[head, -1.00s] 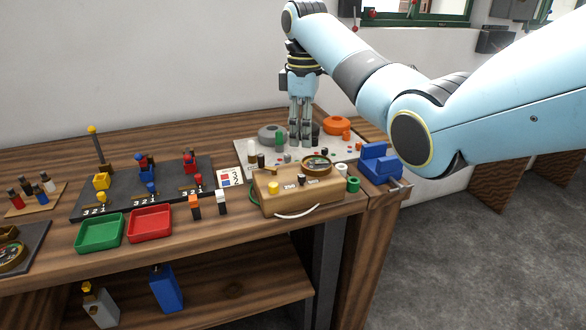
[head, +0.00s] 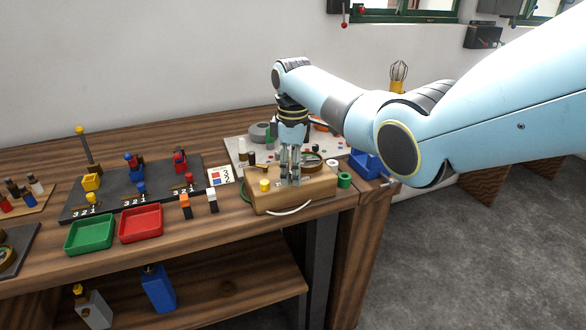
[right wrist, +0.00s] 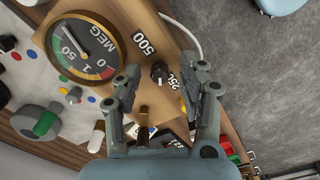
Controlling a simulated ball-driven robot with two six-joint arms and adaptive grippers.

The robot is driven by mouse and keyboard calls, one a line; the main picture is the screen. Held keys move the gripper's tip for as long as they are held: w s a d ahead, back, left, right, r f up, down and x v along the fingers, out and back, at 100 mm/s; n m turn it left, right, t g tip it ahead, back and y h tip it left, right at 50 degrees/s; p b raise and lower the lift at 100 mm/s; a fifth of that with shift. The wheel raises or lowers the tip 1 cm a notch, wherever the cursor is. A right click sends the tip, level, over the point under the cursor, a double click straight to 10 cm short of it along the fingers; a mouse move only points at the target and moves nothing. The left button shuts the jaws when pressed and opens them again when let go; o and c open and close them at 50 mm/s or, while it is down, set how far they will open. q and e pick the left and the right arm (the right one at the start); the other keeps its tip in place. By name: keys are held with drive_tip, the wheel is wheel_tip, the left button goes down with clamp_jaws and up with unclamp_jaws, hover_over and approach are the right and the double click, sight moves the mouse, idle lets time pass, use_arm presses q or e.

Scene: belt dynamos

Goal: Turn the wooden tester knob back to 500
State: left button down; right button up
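The wooden tester (head: 325,187) stands near the bench's front right edge, with a yellow cap on its left part. In the right wrist view its top (right wrist: 178,37) carries a dark knob (right wrist: 159,72), a "500" label, a "250" label partly behind a finger, and a round MEG dial (right wrist: 82,47). My right gripper (head: 290,183) points down over the tester; in the right wrist view (right wrist: 163,77) its fingers are apart, one on each side of the knob, with gaps visible. The knob's exact pointing is too small to tell. My left gripper is not in view.
A pale board (head: 234,150) with several parts lies behind the tester. A blue vise (head: 366,164) and a green ring (head: 344,180) are on its right. Orange and white blocks, a red tray (head: 141,224) and a green tray (head: 90,235) lie to its left.

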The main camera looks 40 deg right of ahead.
clamp_jaws()
